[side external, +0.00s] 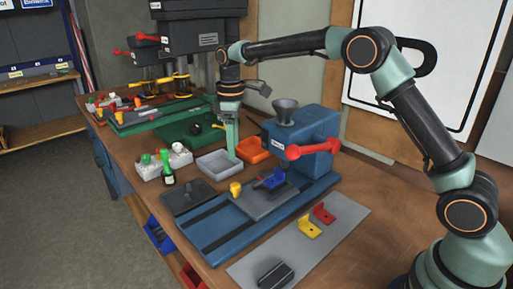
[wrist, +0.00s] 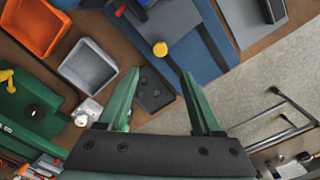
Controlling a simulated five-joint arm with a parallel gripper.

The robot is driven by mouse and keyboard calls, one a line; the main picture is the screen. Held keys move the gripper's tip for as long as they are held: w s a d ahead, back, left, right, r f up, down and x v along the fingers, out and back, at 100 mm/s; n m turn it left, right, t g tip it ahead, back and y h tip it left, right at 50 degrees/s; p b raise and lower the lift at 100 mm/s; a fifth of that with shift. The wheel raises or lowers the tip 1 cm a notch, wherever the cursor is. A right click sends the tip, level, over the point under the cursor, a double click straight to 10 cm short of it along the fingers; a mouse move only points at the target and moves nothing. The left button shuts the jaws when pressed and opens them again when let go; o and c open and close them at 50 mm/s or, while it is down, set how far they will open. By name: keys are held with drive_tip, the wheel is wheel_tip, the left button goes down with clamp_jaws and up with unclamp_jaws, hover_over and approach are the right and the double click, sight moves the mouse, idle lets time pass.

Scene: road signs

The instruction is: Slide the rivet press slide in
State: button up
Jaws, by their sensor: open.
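The rivet press (side external: 305,125) is a blue block with a grey funnel on top and a red lever, on a long blue base (side external: 212,232). Its slide (side external: 262,203) is a dark grey plate on the base with a yellow knob (side external: 235,188) at its outer end, sticking out from under the press. A blue part (side external: 274,179) sits on the slide near the press. The wrist view shows the slide (wrist: 178,20) and the knob (wrist: 160,49) ahead of the fingers. My gripper (side external: 231,152) (wrist: 160,74) is open and empty, pointing down, behind and above the knob, apart from it.
A grey tray (side external: 219,165) and an orange tray (side external: 254,150) stand behind the press base. A dark plate (side external: 189,197) lies left of the slide. A green bottle (side external: 167,170) stands near the bench edge. Yellow (side external: 308,228) and red (side external: 325,213) brackets lie on a grey mat (side external: 345,220).

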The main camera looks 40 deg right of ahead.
sight(236, 184)
wheel_tip(236, 184, down, 12)
drive_tip(key=m, duration=1)
drive_tip(key=shift+f+m, duration=0.2)
drive_tip(key=shift+m, duration=0.2)
clamp_jaws()
idle(1.3)
